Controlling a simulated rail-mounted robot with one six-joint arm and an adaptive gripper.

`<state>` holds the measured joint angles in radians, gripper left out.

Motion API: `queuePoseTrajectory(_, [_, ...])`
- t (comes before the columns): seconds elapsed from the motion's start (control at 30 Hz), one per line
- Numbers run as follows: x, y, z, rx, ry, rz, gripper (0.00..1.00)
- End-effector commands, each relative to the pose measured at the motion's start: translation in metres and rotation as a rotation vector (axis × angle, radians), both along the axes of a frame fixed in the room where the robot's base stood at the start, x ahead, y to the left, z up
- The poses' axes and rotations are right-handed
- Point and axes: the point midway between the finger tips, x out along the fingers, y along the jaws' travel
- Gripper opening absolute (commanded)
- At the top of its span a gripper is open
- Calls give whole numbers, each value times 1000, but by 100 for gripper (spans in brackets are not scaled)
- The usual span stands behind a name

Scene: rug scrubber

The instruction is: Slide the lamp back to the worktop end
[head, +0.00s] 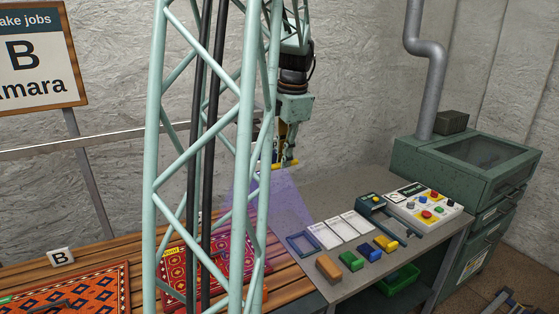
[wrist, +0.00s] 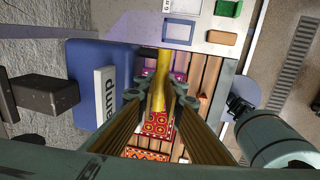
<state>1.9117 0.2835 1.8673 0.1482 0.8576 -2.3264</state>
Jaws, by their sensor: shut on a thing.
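The lamp is a blue box (wrist: 85,65) with a white label reading "amp", left of my gripper in the wrist view. A yellow handle (wrist: 161,75) stands out beside it. My gripper (wrist: 161,98) is shut on this handle; in the head view the yellow handle (head: 284,165) shows below the gripper (head: 287,150). The lamp's body is largely hidden in the head view. Its violet light falls near the border between the slatted bench (head: 285,279) and the grey worktop (head: 345,183). A red patterned rug (head: 178,283) lies under the glow, and also shows in the wrist view (wrist: 158,126).
The worktop carries a blue frame (head: 303,244), white cards (head: 340,229), several coloured blocks (head: 351,260) and a control panel (head: 425,208). A green cabinet (head: 465,157) stands behind at the right. An orange rug (head: 75,290) lies at the bench's left. The worktop's back left is clear.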

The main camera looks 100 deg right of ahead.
Motion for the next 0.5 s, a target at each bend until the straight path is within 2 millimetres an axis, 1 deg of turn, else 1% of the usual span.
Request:
queuePoseTrajectory(0.03, [-2, -1, 0, -2, 4, 0, 0])
queuePoseTrajectory(0.27, [-3, -1, 1, -4, 5, 0, 0])
queuePoseTrajectory(0.3, [-3, -2, 1, -5, 5, 0, 11])
queuePoseTrajectory(0.33, [-3, -2, 1, -5, 5, 0, 14])
queuePoseTrajectory(0.5, [-2, -1, 1, -3, 3, -1, 15])
